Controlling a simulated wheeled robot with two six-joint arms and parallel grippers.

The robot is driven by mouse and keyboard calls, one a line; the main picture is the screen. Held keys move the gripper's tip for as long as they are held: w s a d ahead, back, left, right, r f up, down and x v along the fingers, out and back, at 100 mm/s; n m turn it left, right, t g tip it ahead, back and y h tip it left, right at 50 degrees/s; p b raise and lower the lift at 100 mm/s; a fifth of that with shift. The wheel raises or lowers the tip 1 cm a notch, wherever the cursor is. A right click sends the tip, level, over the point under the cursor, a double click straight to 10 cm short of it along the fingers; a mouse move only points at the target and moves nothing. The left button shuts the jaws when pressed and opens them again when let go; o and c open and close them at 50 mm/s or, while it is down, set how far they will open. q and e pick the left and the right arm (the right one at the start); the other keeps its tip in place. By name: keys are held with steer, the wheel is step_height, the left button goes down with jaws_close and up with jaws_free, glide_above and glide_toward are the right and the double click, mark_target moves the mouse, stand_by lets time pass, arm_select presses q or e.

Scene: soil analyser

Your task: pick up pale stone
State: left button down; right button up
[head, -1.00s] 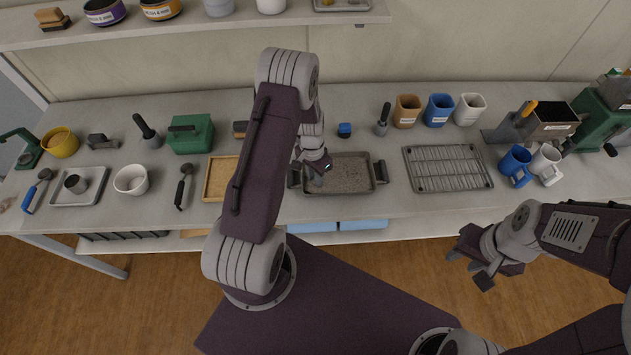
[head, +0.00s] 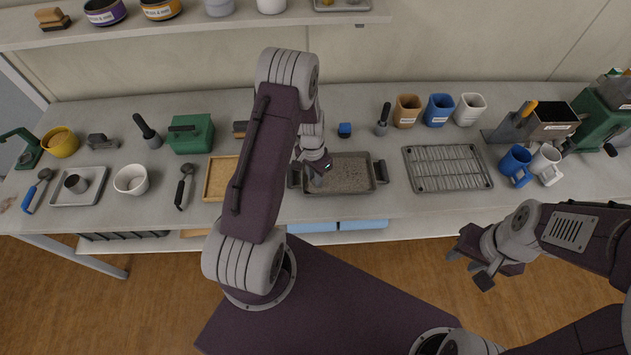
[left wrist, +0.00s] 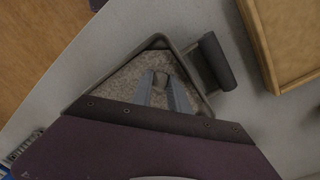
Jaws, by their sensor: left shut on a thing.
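The soil tray (head: 352,178), a dark-rimmed pan of grey-brown soil with two handles, sits at the front middle of the bench. My left gripper (head: 318,180) reaches down into its left part. In the left wrist view my left gripper (left wrist: 160,80) is low over the soil near a tray corner, shut on a small greyish-brown lump, which I take to be the pale stone (left wrist: 176,95). The stone is partly hidden by the fingers and blends with the soil. In the head view it cannot be made out. My right gripper (head: 470,268) is open and empty, in front of the bench.
A wire rack (head: 447,168) stands right of the tray, and a wooden tray (head: 219,178) stands left of it, partly behind my left arm. Cups (head: 438,110) stand farther right.

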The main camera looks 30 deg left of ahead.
arm_select(q)
steer(key=shift+r, duration=0.15)
stand_by(0.3)
steer(key=shift+r, duration=0.25)
steer(key=r, duration=0.1)
steer(key=w+r+b, duration=0.1)
steer(key=r, duration=0.2)
steer(key=shift+w+d, duration=0.15)
steer(key=shift+d, duration=0.15)
steer(key=w+d+r+b, duration=0.2)
steer(key=w+d+r, duration=0.3)
steer(key=w, duration=0.4)
steer(key=shift+r, duration=0.65)
